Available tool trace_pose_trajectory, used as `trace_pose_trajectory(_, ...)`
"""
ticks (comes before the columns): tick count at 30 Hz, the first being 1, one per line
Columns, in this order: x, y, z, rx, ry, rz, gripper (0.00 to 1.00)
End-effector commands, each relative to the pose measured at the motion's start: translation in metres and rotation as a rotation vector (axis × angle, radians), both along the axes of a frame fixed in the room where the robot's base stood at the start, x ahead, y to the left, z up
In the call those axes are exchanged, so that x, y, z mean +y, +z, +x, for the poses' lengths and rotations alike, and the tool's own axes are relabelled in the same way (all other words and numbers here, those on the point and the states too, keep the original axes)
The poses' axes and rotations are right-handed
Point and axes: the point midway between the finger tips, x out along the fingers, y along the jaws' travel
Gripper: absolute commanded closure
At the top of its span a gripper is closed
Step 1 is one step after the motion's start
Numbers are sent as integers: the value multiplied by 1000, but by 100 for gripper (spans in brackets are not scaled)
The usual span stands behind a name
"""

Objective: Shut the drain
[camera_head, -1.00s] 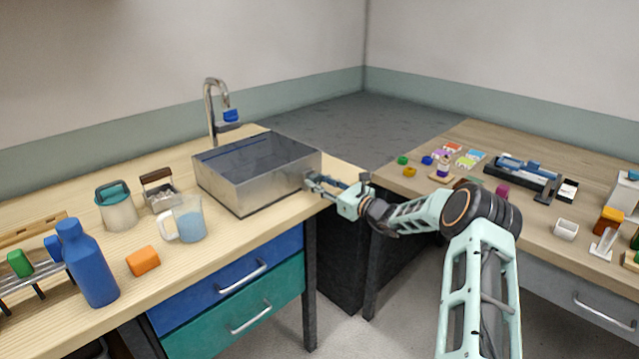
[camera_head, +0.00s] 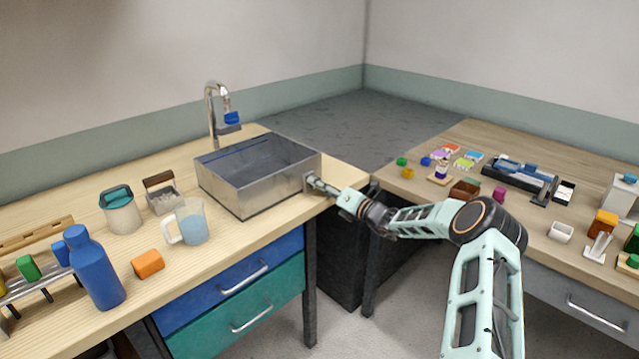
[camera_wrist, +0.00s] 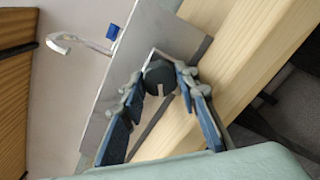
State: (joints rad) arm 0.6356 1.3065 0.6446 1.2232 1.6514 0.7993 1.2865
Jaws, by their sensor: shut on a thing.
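The metal sink (camera_head: 268,192) is an open box on the left wooden counter, and its inner walls show. How much water is in it is hard to tell. My gripper (camera_head: 314,184) is at the sink's right side, its arm reaching in from the right. In the wrist view, its two blue-padded fingers are shut on a dark round drain knob (camera_wrist: 158,74) with a pale mark, beside the metal sink wall (camera_wrist: 135,60). The knob is hidden by my gripper in the head view. Whether the drain is open or shut cannot be seen.
A faucet (camera_head: 211,110) with a blue part stands behind the sink. A measuring jug (camera_head: 193,222), an orange block (camera_head: 147,263) and a blue bottle (camera_head: 93,268) stand to the left. The right table (camera_head: 490,140) holds many small items. A floor gap separates the tables.

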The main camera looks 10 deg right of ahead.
Motion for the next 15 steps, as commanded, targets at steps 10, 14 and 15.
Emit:
trace_pose_trajectory(10, 1, 1, 0, 183, 0, 252, 96)
trace_pose_trajectory(14, 1, 1, 0, 237, 0, 327, 96)
trace_pose_trajectory(15, 1, 1, 0, 252, 1, 346, 96)
